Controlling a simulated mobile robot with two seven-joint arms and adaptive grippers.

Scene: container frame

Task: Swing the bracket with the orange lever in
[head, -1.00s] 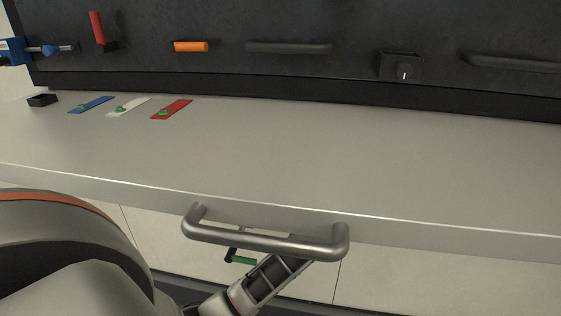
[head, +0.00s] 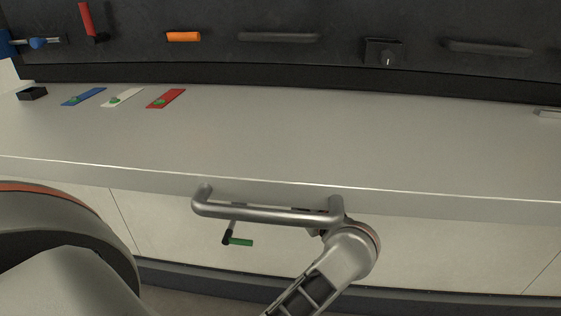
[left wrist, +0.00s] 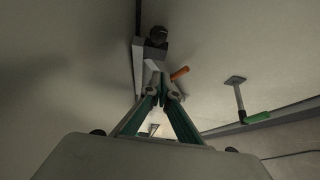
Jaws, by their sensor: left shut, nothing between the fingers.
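In the left wrist view, a short orange lever (left wrist: 180,73) sticks out beside a pale grey bar (left wrist: 140,75) under the counter, which looks like the bracket. A dark block (left wrist: 154,40) sits at its far end. My left gripper (left wrist: 159,80), with teal fingers, is shut and empty. Its tips overlap the bar in the picture, just left of the orange lever; I cannot tell whether they touch. The fingers hide part of the bar. In the head view the counter and its handle hide the left gripper and this lever. My right gripper is not in view.
A green-handled lever (head: 240,242) hangs under the counter; it also shows in the left wrist view (left wrist: 257,118). A metal handle (head: 265,214) runs along the counter's front edge. Another orange handle (head: 183,36) is on the back panel. The counter top (head: 330,140) is mostly clear.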

